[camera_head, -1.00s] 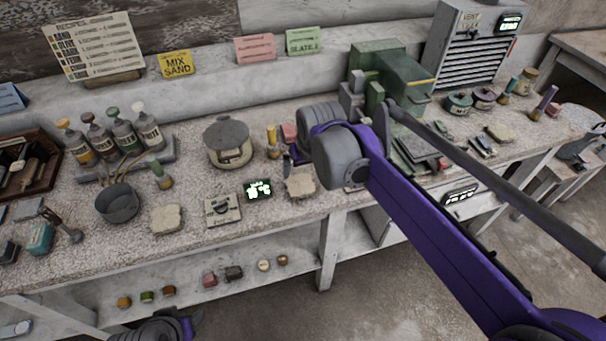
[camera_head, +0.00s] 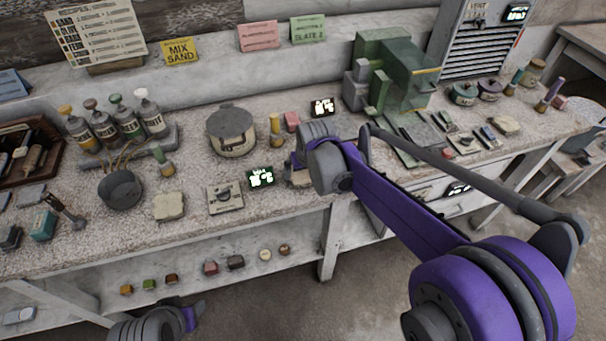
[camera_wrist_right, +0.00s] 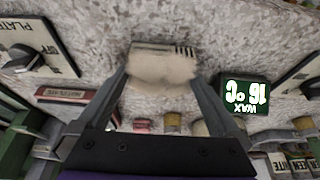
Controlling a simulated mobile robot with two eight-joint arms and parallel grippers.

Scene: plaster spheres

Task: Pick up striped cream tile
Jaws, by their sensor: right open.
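A cream piece (camera_wrist_right: 162,68) with a pale, uneven front lies on the speckled bench between the fingertips of my right gripper (camera_wrist_right: 160,80) in the right wrist view. A dark-and-white striped strip (camera_wrist_right: 165,47) shows along its far edge; I take this to be the striped cream tile. My right gripper is open, one finger on each side; I cannot tell whether they touch the piece. In the head view only a sliver of the cream piece (camera_head: 300,178) shows below my right wrist, which hides the fingers.
A lit green display (camera_head: 260,177) and a dial box (camera_head: 225,197) stand left of my right wrist. A lidded pot (camera_head: 232,131), a yellow-topped bottle (camera_head: 275,129) and a pink block (camera_head: 292,121) stand behind. Another cream slab (camera_head: 168,206) lies farther left. A green machine (camera_head: 405,80) stands behind right.

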